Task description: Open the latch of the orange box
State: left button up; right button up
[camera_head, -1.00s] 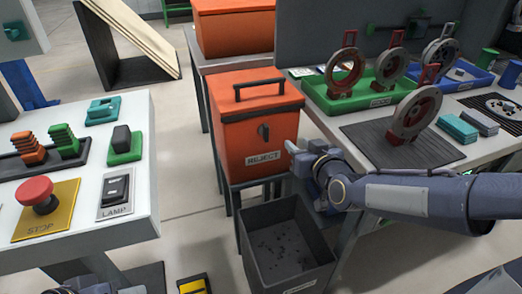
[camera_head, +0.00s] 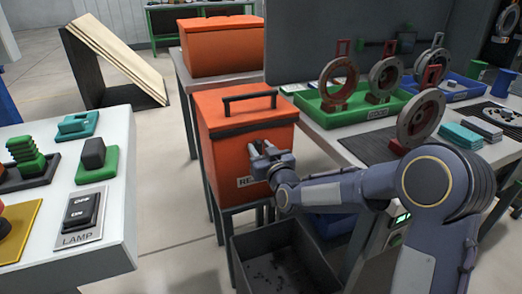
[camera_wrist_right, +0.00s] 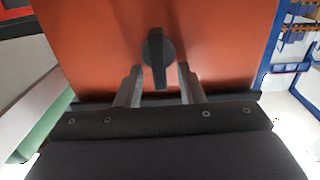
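The orange box (camera_head: 220,130) with a black top handle stands on a grey stand in the middle of the head view. Its front carries a label that is partly covered by my right gripper. My right gripper (camera_head: 265,150) is at the front face of the box. In the right wrist view the dark latch knob (camera_wrist_right: 158,50) is upright on the orange front. The two fingers of my right gripper (camera_wrist_right: 158,88) are open, one on each side of the knob's lower end, with gaps visible. My left gripper is not in view.
An open dark bin (camera_head: 285,262) stands below the box. A second orange box (camera_head: 220,48) is behind. A table with a green tray (camera_head: 345,115) and ring parts is at the right. A white table with a lamp switch (camera_head: 82,212) is at the left.

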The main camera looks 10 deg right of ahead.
jog(key=shift+c, duration=0.4)
grip_shut()
jog(key=shift+d+f+m+b, duration=0.1)
jog(key=shift+f+m+b, duration=0.15)
jog(key=shift+m+b, duration=0.8)
jog(key=shift+w+d+f+m+b, duration=0.1)
jog(key=shift+d+f+m+b, duration=0.1)
jog(key=shift+m+b, duration=2)
jog(key=shift+d+f+m+b, duration=0.2)
jog(key=shift+m+b, duration=1.2)
jog(key=shift+m, duration=1.65)
jog(key=shift+w+d+f+m+b, duration=0.1)
jog(key=shift+d+m+b, duration=0.1)
jog(key=shift+m+b, duration=2)
jog(key=shift+m+p, duration=0.4)
jog(key=shift+m, duration=0.2)
